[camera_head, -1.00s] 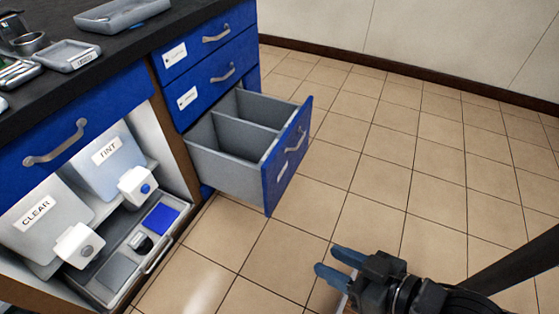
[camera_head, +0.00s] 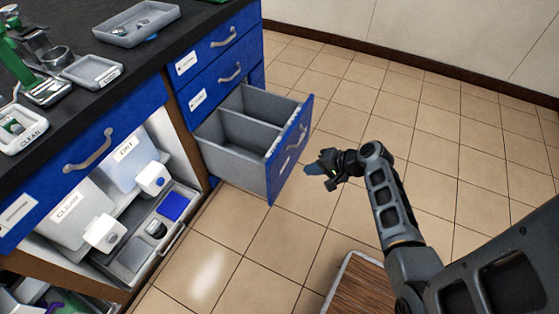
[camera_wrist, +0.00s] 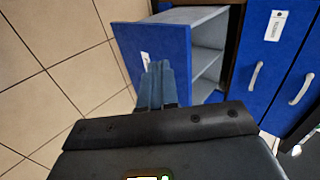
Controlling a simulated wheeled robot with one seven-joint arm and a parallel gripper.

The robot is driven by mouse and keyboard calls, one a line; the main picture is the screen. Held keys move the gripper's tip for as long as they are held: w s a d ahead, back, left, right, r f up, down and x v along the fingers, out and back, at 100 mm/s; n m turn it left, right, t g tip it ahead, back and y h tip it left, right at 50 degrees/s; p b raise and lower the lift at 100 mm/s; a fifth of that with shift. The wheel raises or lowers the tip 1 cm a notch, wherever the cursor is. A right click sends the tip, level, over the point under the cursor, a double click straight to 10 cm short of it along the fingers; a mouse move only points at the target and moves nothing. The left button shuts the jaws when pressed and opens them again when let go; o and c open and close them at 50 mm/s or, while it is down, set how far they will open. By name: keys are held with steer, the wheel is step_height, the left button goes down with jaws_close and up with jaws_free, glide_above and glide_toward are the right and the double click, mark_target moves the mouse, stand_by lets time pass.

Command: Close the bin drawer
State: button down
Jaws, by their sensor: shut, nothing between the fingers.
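The bin drawer (camera_head: 240,147) is the lowest drawer of the blue cabinet and is pulled well out. Its grey inside has a divider and looks empty. Its blue front (camera_head: 290,150) bears a handle and a white label. The front also shows in the wrist view (camera_wrist: 150,50), with the grey inside behind it. My gripper (camera_head: 312,168) is shut and empty, just outside the drawer front. In the wrist view my fingertips (camera_wrist: 158,66) overlap the lower part of the front. I cannot tell whether they touch it.
Two shut blue drawers (camera_head: 222,70) are above the open one. Left of it, an open bay holds white containers (camera_head: 128,165) and a grey tray (camera_head: 145,245). The black worktop (camera_head: 130,75) carries trays and instruments. Tiled floor (camera_head: 430,140) is clear to the right.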

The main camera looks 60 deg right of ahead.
steer(key=b, duration=0.2)
glide_toward(271, 166)
step_height(271, 166, down, 5)
steer(key=w, duration=0.3)
steer(key=shift+w+f, duration=0.15)
steer(key=shift+w, duration=0.45)
steer(key=shift+w, duration=0.5)
steer(key=w+a+b, duration=0.2)
steer(key=w+b, duration=1.5)
steer(key=w, duration=1.4)
steer(key=shift+w+a, duration=0.3)
steer(key=shift+w, duration=0.05)
